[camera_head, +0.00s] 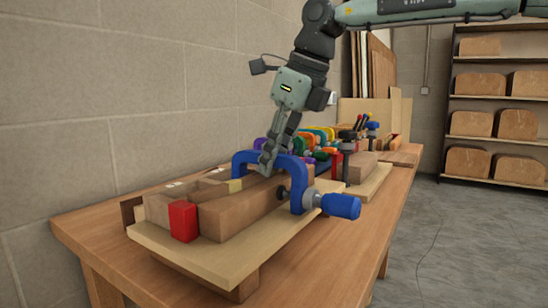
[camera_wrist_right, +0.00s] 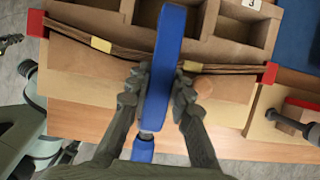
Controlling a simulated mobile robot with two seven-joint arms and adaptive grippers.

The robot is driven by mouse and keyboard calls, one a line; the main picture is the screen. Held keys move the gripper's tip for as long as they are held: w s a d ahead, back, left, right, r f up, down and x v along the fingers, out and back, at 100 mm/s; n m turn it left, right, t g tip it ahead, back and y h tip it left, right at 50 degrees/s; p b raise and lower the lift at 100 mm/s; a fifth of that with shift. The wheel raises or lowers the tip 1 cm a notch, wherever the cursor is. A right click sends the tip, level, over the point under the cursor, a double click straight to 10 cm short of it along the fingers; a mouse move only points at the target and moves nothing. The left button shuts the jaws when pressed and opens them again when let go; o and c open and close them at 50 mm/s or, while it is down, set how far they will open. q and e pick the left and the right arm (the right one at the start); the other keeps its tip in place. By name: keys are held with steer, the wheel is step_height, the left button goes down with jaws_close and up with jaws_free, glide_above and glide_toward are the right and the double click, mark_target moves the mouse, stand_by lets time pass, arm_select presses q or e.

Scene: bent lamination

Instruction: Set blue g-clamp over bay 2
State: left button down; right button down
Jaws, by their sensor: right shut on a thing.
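The blue g-clamp (camera_head: 298,184) is held in my right gripper (camera_head: 267,162), whose two fingers close on its frame from above. The clamp's frame spans the wooden bending form (camera_head: 245,214), with the screw and blue handle (camera_head: 341,205) on the near right side. In the right wrist view the blue frame (camera_wrist_right: 169,50) runs between the fingers (camera_wrist_right: 158,92), across the thin wood strips (camera_wrist_right: 130,50). It lies between two yellow tags (camera_wrist_right: 101,43). I cannot tell whether the clamp touches the strips. A bay label 3 (camera_wrist_right: 252,4) shows right of the clamp; no bay 2 label is visible.
Red blocks (camera_head: 183,221) sit at the strip ends. The form rests on a pale board (camera_head: 190,255) on the wooden table (camera_head: 325,255). Several coloured clamps (camera_head: 310,138) stand behind, close to my gripper. A block wall lies along the left. The table's front right is clear.

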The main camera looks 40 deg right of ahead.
steer(key=c, duration=1.3)
jaws_free()
steer(key=v, duration=1.2)
steer(key=shift+p+v, duration=2.45)
steer(key=shift+v, duration=0.5)
steer(key=shift+s, duration=0.1)
